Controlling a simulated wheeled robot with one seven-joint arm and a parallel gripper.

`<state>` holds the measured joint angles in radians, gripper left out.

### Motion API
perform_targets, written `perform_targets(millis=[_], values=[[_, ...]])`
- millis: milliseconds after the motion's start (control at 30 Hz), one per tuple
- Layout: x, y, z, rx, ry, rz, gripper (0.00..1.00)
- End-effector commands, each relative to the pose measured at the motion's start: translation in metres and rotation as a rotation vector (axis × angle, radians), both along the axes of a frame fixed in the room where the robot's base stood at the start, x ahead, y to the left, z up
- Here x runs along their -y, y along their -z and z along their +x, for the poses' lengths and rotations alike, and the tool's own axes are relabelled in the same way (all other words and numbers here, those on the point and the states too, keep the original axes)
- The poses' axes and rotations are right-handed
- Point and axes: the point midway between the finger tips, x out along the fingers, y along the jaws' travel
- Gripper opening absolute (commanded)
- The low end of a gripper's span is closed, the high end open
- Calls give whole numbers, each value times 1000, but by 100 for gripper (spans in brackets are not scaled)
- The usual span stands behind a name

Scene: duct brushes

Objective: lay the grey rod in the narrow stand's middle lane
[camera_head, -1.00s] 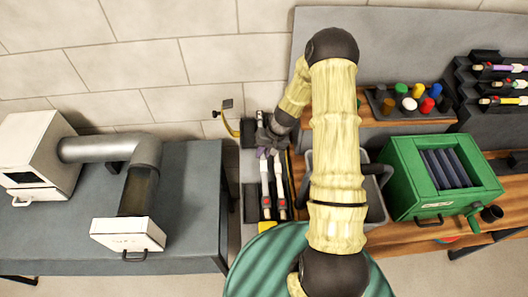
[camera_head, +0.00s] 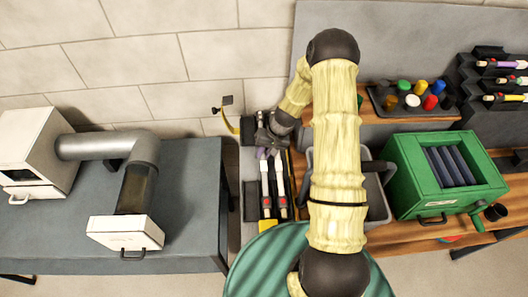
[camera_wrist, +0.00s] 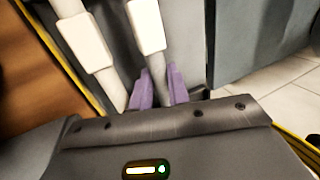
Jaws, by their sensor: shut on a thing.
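My gripper (camera_head: 263,153) has purple fingertips, which also show in the wrist view (camera_wrist: 159,88). It is shut on the shaft of the grey rod (camera_wrist: 134,72), which has a white sleeve. In the head view the held rod (camera_head: 265,184) lies along the narrow dark stand (camera_head: 250,203), left of a second white-sleeved rod (camera_head: 281,184). In the wrist view that other rod (camera_wrist: 88,42) is on the left, apart from my fingers. I cannot tell whether the held rod touches the stand's middle lane. My wrist hides the stand's far end.
A grey bin (camera_head: 376,205) and a green box (camera_head: 430,165) stand to the right. Coloured bottles stand in a rack (camera_head: 390,108) behind. A grey table (camera_head: 190,205) with a duct (camera_head: 130,148) is left, across a gap.

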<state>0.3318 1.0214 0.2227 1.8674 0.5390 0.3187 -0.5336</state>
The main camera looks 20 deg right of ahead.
Motion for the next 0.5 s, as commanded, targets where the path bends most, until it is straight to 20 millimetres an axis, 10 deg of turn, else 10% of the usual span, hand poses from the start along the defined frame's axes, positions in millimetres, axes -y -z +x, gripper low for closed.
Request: perform_targets(millis=[267, 300, 500], values=[[-3, 0, 0, 0, -5, 0, 0], [-3, 0, 0, 0, -6, 0, 25], [-3, 0, 0, 0, -5, 0, 43]])
